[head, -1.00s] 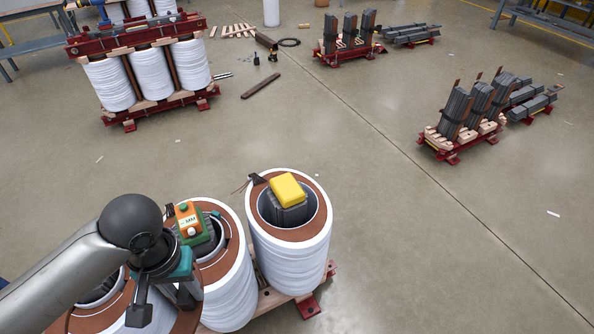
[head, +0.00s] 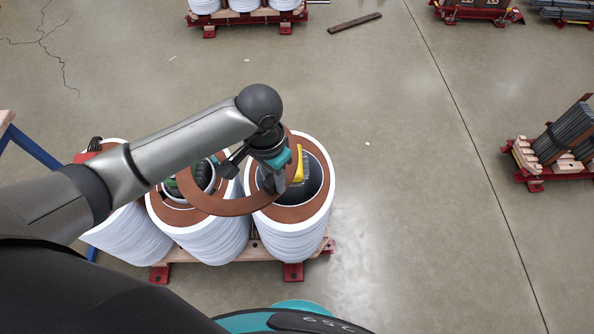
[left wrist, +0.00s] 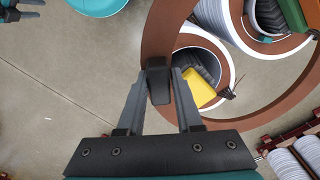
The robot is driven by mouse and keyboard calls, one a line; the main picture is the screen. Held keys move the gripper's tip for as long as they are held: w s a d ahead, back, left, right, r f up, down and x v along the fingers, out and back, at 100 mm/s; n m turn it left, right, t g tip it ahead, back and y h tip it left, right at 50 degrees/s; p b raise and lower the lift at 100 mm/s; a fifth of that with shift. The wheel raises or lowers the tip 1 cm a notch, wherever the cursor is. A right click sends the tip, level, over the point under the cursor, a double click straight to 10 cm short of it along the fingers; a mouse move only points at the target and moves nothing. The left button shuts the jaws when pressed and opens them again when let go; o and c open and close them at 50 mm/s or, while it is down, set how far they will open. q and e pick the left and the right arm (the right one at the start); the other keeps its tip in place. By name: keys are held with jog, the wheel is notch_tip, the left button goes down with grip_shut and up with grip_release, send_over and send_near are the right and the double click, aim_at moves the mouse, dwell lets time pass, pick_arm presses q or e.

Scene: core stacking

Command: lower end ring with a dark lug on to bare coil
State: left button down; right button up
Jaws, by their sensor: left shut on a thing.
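My left gripper (head: 272,182) is shut on the dark lug (left wrist: 158,86) of a flat brown end ring (head: 232,208). The ring hangs above the right and middle coils and spans the gap between them. The left wrist view shows the lug between the fingertips (left wrist: 165,72) and the ring (left wrist: 152,36) curving away. The right coil (head: 292,240) is white-wound with a brown top face. The middle coil (head: 205,240) also shows brown on top. My arm covers much of the left coil (head: 125,238). I cannot tell which coil is bare.
A yellow item (head: 298,166) sits inside the right coil's opening. A green item (left wrist: 292,16) is in another coil. The coils stand on a wooden pallet with red feet (head: 292,271). Open floor lies to the right. A stepped core on a red stand (head: 556,165) is far right.

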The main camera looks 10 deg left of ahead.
aim_at(289, 171)
pick_arm(q)
jog(key=w+f+m, duration=0.1)
jog(key=m, duration=0.1)
jog(key=w+d+f+m, duration=0.1)
jog(key=f+m, duration=0.1)
jog(key=w+d+f+m, duration=0.1)
jog(key=w+f+m, duration=0.1)
jog(key=m, duration=0.1)
jog(key=shift+d+f+p, duration=0.15)
jog(key=shift+f+p, duration=0.05)
jog(key=shift+p, duration=0.2)
jog(key=shift+w+d+f+m, duration=0.15)
jog(key=shift+w+f+m, duration=0.3)
jog(key=shift+m, duration=0.35)
jog(key=shift+f, duration=0.2)
pick_arm(e)
jog(key=shift+s+a+r, duration=0.35)
jog(key=shift+s+r, duration=0.05)
jog(key=shift+r, duration=0.1)
jog(key=shift+w+d, duration=0.1)
jog(key=shift+d, duration=0.1)
jog(key=shift+r, duration=0.1)
